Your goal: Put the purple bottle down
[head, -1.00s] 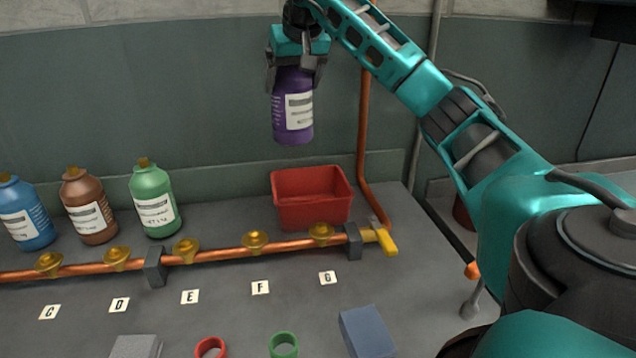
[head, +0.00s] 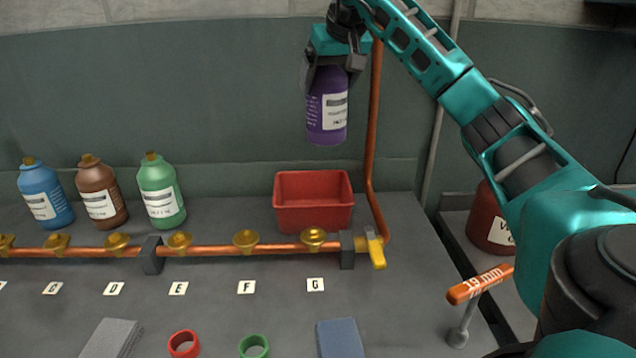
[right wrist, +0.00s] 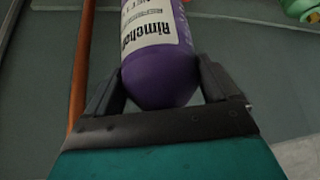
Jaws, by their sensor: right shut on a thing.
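The purple bottle (head: 326,110) with a white label hangs upright in the air in the head view, above and behind the right part of the red bin (head: 312,202). My right gripper (head: 334,72) is shut on its top end from above. In the right wrist view the bottle (right wrist: 158,60) sits between the two dark fingers (right wrist: 165,90). The bottle's cap is hidden by the gripper. My left gripper does not show.
Blue (head: 45,195), brown (head: 102,192) and green (head: 161,190) bottles stand at the back left. A copper pipe (head: 215,249) with several brass fittings crosses the bench before the bin. Bench between the green bottle and bin is clear. A red canister (head: 488,220) stands right.

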